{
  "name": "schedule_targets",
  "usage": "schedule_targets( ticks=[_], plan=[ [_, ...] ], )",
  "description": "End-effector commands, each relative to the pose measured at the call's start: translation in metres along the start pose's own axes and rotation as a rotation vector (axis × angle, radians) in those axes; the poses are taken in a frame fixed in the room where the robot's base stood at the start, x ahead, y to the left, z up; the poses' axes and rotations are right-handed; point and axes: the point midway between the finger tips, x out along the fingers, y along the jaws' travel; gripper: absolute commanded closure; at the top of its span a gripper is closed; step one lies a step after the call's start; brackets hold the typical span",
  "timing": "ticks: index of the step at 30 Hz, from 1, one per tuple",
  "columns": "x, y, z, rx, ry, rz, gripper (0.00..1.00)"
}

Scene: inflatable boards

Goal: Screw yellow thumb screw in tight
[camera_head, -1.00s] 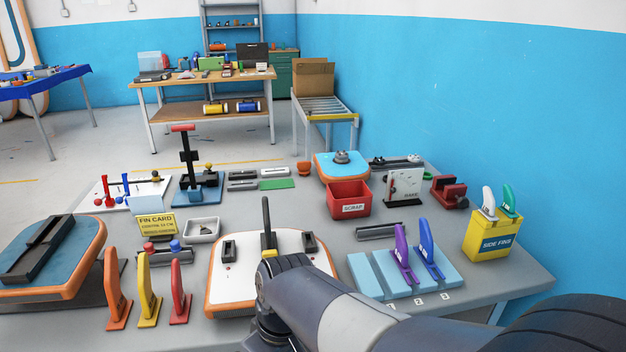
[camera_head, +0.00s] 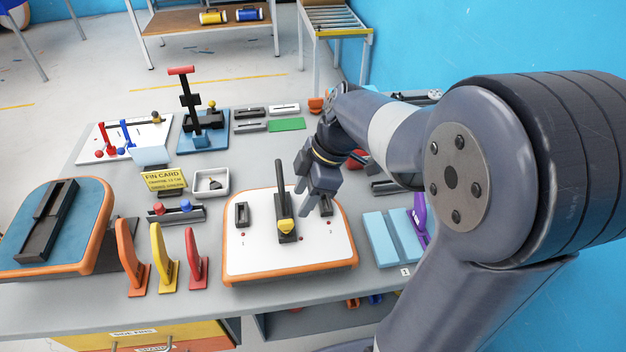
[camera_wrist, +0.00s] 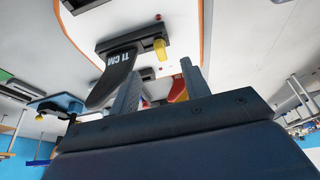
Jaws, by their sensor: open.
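The yellow thumb screw (camera_head: 286,226) sits at the front end of the dark centre fin box on the white board with an orange rim (camera_head: 240,268). A black fin (camera_head: 280,178) stands upright in that box; the wrist view shows it marked "11 CM" (camera_wrist: 118,62). The thumb screw also shows in the wrist view (camera_wrist: 160,48), beyond the fingertips. My gripper (camera_head: 312,194) is open and empty, above the board's right part, to the right of the fin and apart from the screw. How deep the screw sits cannot be told.
Two small side boxes (camera_head: 241,214) flank the centre box. Orange, yellow and red fins (camera_head: 163,258) stand left of the board. A blue board (camera_head: 82,228) lies at far left. A fin card (camera_head: 163,180) and small white tray (camera_head: 210,182) stand behind. Light blue blocks (camera_head: 382,240) lie right.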

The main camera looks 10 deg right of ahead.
Motion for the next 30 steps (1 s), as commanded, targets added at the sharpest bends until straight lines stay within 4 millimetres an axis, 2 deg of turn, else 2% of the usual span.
schedule_targets(
  ticks=[9, 15, 27, 30],
  plan=[
    [0.058, -0.002, 0.0, 0.001, -0.002, -0.006, 0.56],
    [0.081, -0.001, 0.0, 0.002, -0.001, -0.002, 0.56],
    [0.088, 0.0, 0.001, 0.002, -0.002, 0.001, 0.56],
    [0.088, 0.0, 0.001, 0.002, -0.002, 0.001, 0.64]
  ],
)
